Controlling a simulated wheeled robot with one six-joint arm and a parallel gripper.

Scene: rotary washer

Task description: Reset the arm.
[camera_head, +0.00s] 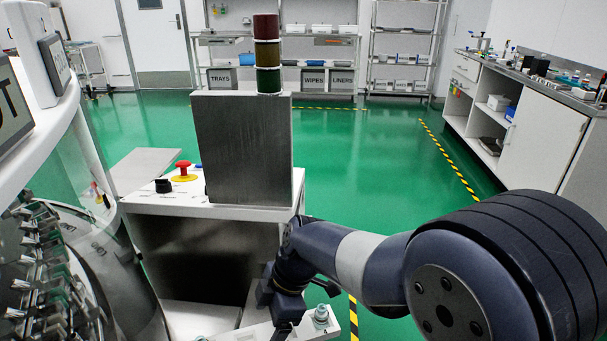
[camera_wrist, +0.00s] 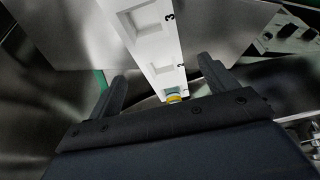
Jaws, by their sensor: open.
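My arm reaches from the lower right of the head view toward the machine's front. My gripper (camera_head: 284,328) points down beside the white rack (camera_head: 268,333), partly cut off by the lower edge. In the wrist view my gripper (camera_wrist: 162,70) has its two dark fingers spread, with nothing held between them. The white rack (camera_wrist: 152,42) with numbered square recesses runs between and beyond the fingers. A small item with a yellow and blue top (camera_wrist: 174,98) shows at the rack's near end, partly hidden by the gripper body. A clear-capped item (camera_head: 321,315) stands on the rack, right of my gripper.
A metal box (camera_head: 243,148) with a stacked signal light (camera_head: 267,55) stands behind the arm. A red emergency button (camera_head: 184,171) and black knob (camera_head: 163,186) sit left of it. The rotary washer (camera_head: 45,265) fills the left. Green floor (camera_head: 370,150) is open behind.

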